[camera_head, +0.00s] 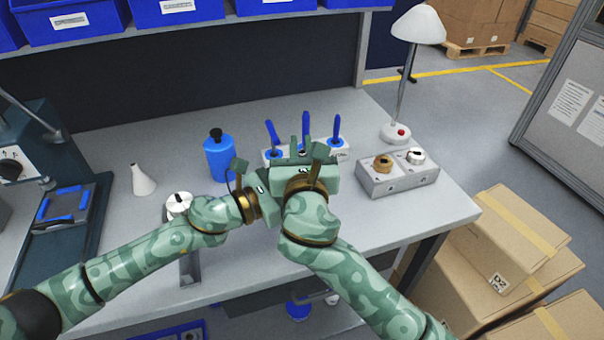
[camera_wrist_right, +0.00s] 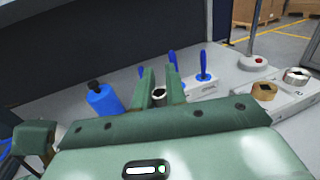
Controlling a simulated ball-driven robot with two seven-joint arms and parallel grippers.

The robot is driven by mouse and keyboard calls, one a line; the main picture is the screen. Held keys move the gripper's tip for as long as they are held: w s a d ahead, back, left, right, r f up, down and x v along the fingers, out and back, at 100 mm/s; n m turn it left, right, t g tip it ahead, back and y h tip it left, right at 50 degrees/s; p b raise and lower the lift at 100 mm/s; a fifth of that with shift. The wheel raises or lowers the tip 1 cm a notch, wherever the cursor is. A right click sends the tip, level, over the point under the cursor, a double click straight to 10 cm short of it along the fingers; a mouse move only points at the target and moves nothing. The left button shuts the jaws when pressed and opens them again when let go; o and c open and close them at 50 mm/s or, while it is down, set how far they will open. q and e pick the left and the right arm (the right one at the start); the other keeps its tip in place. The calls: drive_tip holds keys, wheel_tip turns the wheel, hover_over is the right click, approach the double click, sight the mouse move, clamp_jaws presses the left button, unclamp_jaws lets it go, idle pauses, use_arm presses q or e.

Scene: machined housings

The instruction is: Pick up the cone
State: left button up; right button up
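A white cone (camera_head: 143,181) with a narrow top stands upright on the left part of the grey workbench (camera_head: 120,235). It is out of the right wrist view. My right gripper (camera_head: 300,146) is over the bench middle, well to the right of the cone, pointing toward the back. My left gripper (camera_head: 238,170) is close beside the right one, also right of the cone. Its fingers are too small and overlapped to read.
A blue bottle (camera_head: 218,158) with a black cap stands between the cone and my grippers. Blue-handled tools (camera_head: 335,130) stand in a holder behind my right gripper. A grey block with metal rings (camera_head: 397,176) and a lamp (camera_head: 398,130) stand right. A dark machine (camera_head: 30,150) stands left.

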clamp_jaws()
use_arm(q)
drive_tip(key=o, duration=1.1)
use_arm(e)
wheel_tip(320, 180, up, 10)
